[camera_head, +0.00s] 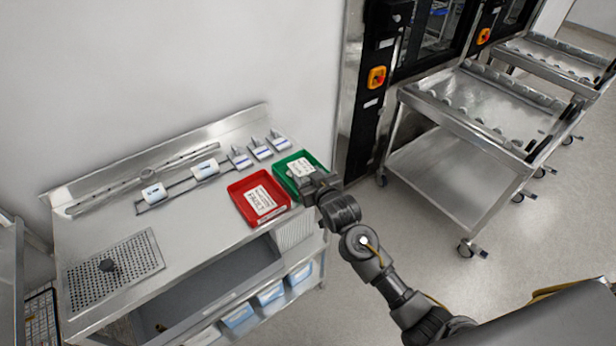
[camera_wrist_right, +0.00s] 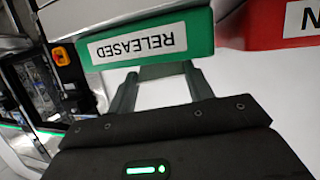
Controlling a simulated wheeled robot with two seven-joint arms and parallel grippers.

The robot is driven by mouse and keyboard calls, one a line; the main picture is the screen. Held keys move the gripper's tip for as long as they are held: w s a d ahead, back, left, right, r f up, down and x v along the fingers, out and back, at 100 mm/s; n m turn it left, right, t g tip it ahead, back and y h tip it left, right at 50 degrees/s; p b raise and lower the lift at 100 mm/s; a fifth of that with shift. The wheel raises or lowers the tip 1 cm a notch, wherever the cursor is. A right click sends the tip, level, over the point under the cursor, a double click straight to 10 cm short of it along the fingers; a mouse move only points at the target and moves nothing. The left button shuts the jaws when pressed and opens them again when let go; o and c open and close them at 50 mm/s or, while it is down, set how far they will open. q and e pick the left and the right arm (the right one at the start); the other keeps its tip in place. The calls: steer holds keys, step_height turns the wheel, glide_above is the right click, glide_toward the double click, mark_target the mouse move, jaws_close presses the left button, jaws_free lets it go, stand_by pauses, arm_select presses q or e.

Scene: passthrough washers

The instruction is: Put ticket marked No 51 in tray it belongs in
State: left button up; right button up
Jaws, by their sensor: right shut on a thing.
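The green tray (camera_head: 281,178) stands at the right end of the steel bench, with a white printed card (camera_head: 301,167) showing in it. In the right wrist view its green wall (camera_wrist_right: 205,45) has a RELEASED label, upside down. A red tray (camera_head: 239,207) with a white card stands beside it; its edge (camera_wrist_right: 267,22) shows in the wrist view. My right gripper (camera_head: 308,184) is at the green tray's near right side. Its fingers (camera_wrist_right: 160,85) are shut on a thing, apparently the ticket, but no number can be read. My left gripper is out of view.
The bench (camera_head: 190,235) has a perforated plate (camera_head: 125,265) at left and several small labelled holders (camera_head: 240,160) along the back. Bins (camera_head: 270,293) sit on a lower shelf. A steel trolley (camera_head: 440,180) stands to the right. The bench middle is clear.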

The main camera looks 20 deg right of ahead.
steer(key=o, duration=1)
steer(key=b+v, duration=0.2)
steer(key=v, duration=0.9)
